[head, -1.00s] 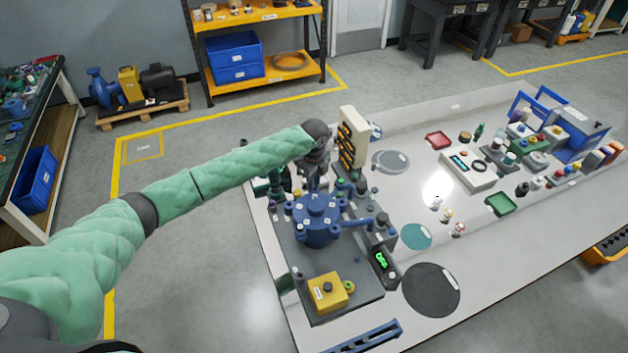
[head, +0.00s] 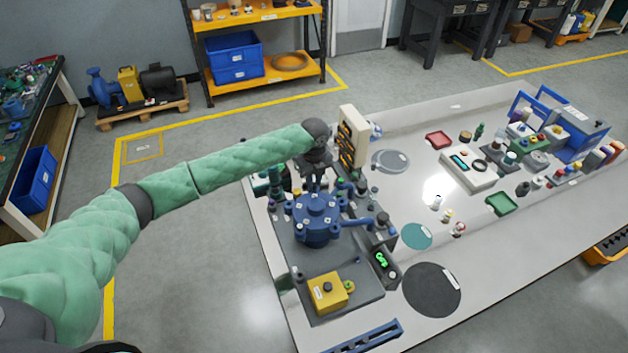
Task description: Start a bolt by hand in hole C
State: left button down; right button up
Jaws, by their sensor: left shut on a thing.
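A blue round flanged housing (head: 315,222) with labelled lugs around its rim stands on the dark grey test rig plate (head: 352,305). My left gripper (head: 316,188) points down over the back part of the housing's top. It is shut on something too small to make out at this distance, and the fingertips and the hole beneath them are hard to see. I cannot read the hole letters, so I cannot tell which one is hole C. My right gripper is not in view.
A yellow button box (head: 328,292) and a small green-lit display (head: 381,259) sit on the rig. A beige rack (head: 352,138) stands close behind my left gripper. A dark round mat (head: 431,290) lies on the right, with bare white tabletop (head: 510,250) beyond it.

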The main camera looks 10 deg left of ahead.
pick_arm(q)
jog(key=m, duration=0.2)
jog(key=shift+f+m, duration=0.15)
jog(key=shift+m, duration=0.25)
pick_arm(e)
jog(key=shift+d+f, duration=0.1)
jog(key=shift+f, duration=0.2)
pick_arm(q)
jog(key=shift+m, duration=0.3)
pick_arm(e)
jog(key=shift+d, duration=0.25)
